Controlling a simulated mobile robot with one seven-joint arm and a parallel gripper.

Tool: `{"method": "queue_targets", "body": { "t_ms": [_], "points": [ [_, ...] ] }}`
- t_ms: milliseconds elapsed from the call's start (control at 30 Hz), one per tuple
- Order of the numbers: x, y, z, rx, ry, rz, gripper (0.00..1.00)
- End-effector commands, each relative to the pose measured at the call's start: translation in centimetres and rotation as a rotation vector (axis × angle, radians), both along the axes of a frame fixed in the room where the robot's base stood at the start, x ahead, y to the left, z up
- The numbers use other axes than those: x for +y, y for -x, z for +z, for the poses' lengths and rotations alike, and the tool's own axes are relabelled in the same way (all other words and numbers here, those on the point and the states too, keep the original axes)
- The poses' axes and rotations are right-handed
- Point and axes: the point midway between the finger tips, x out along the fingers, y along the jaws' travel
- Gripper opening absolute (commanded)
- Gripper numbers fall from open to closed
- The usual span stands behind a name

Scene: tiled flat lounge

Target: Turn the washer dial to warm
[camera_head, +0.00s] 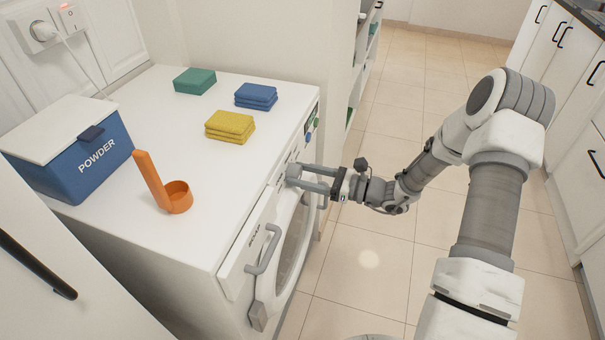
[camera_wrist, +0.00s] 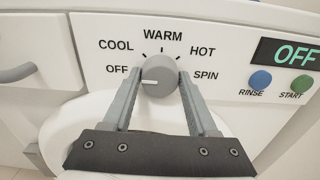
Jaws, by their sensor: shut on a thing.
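The white washer (camera_head: 235,190) stands at the left in the head view. In the wrist view its round grey dial (camera_wrist: 160,76) sits on the front panel, ringed by the labels OFF, COOL, WARM, HOT and SPIN. The dial's white pointer line lies to the left, on the OFF side. The WARM label (camera_wrist: 162,35) is straight above the dial. My gripper (camera_wrist: 161,82) is shut on the dial, one finger on each side. In the head view my gripper (camera_head: 300,177) reaches the panel from the right.
A display (camera_wrist: 287,53) reads OFF, above the blue RINSE button (camera_wrist: 260,80) and green START button (camera_wrist: 302,85). A drawer handle (camera_head: 265,249) juts out left of the dial. A powder box (camera_head: 68,165), an orange scoop (camera_head: 178,197) and folded cloths (camera_head: 230,125) lie on top.

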Motion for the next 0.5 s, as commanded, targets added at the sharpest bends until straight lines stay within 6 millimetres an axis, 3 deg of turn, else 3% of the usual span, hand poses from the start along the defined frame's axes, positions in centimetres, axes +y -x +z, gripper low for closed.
{"method": "queue_targets", "body": {
  "t_ms": [500],
  "points": [
    [-0.01, 0.05, 0.50, 0.323, -0.132, -0.001, 0.03]
  ]
}}
